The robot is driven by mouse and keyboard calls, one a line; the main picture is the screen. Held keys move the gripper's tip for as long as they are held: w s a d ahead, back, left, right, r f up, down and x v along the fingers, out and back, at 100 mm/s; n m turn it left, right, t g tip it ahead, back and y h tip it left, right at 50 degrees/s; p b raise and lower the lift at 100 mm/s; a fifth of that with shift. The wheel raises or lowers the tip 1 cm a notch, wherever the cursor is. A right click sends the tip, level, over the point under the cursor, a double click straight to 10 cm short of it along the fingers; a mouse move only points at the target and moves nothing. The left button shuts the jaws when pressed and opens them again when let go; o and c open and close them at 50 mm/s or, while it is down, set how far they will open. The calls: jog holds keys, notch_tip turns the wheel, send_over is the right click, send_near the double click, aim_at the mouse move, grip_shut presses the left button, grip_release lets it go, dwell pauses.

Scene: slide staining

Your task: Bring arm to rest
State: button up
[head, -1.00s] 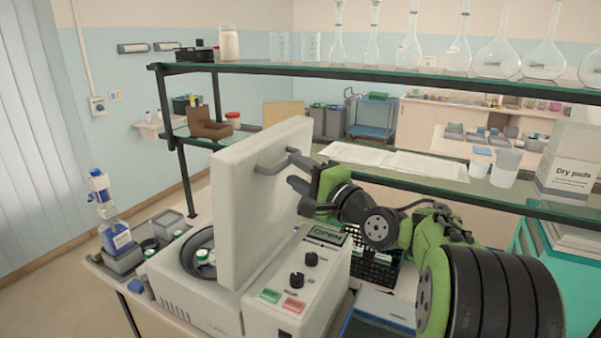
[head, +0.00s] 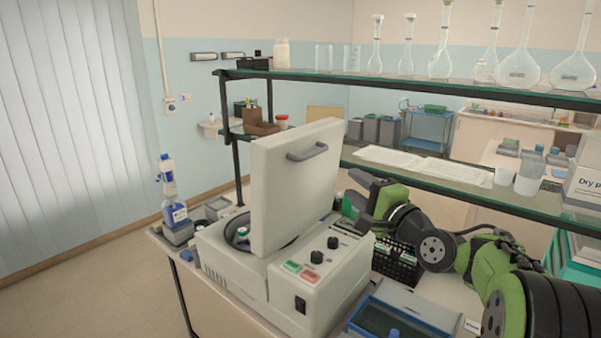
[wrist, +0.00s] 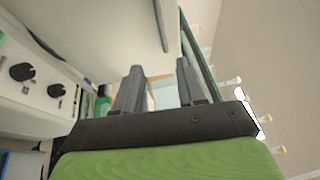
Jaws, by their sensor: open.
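My gripper (head: 364,196) is raised in the head view, to the right of the centrifuge's open lid. Its two fingers (wrist: 157,88) stand apart in the wrist view, with nothing between them. My green and black arm runs from it to the lower right. The white centrifuge (head: 275,285) stands on the bench with its lid (head: 290,190) upright. A grey handle (head: 308,151) is on the lid, and the gripper is apart from it. The rotor shows partly behind the lid.
A glass shelf (head: 420,88) with several flasks runs above the bench, and a lower shelf (head: 470,180) holds papers and beakers. A black rack (head: 398,262) and a blue tray (head: 400,318) lie right of the centrifuge. A blue-labelled bottle (head: 173,205) stands left.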

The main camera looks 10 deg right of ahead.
jog(key=s+a+f+n+g+h, duration=0.2)
jog(key=s+a+f+n+g, duration=0.7)
jog(key=s+a, duration=0.45)
jog(key=s+d+f+n+g+h, duration=0.1)
jog(key=s+d+f+n+g, duration=0.1)
jog(key=s, duration=0.7)
jog(key=s+d+f+n+g+h, duration=0.1)
jog(key=s+f+n, duration=0.3)
jog(key=s, duration=0.6)
jog(key=shift+d+f+g+h, duration=0.4)
jog(key=shift+d+f+h, duration=0.15)
jog(key=shift+f, duration=0.4)
